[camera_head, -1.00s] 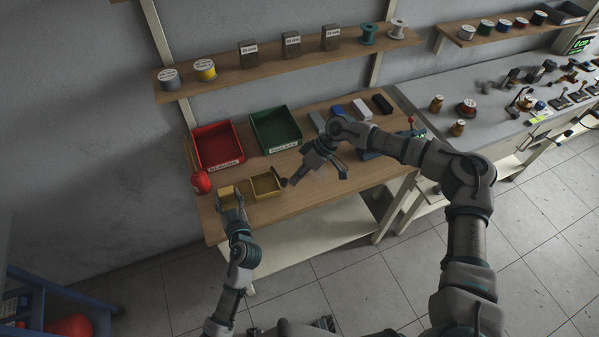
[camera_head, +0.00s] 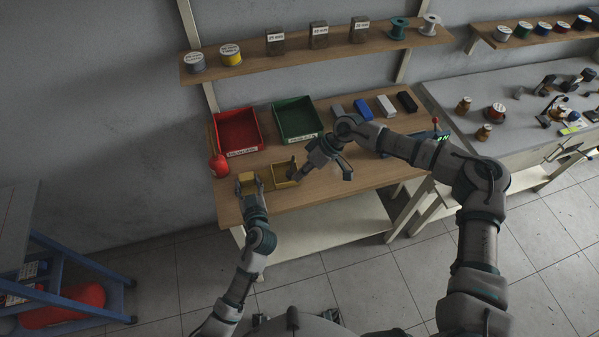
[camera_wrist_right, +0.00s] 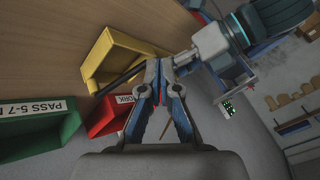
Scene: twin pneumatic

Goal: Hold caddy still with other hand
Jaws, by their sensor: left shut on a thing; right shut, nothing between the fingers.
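The yellow caddy (camera_head: 285,173) sits near the front edge of the wooden bench, with an open compartment at its right. It also shows in the right wrist view (camera_wrist_right: 122,58). My left gripper (camera_head: 247,186) is shut on the caddy's left part and partly covers it. My right gripper (camera_head: 298,177) is shut and empty, with its tips close by the caddy's right side. In the right wrist view, its fingertips (camera_wrist_right: 159,66) are together near a dark rod (camera_wrist_right: 120,80). I cannot tell whether they touch the caddy.
A red bin (camera_head: 238,132) and a green bin (camera_head: 298,121) stand behind the caddy. A red bottle-like object (camera_head: 219,165) is at the left. Several small blocks, including a white one (camera_head: 386,105), lie at the back right. A shelf (camera_head: 300,52) with spools hangs above.

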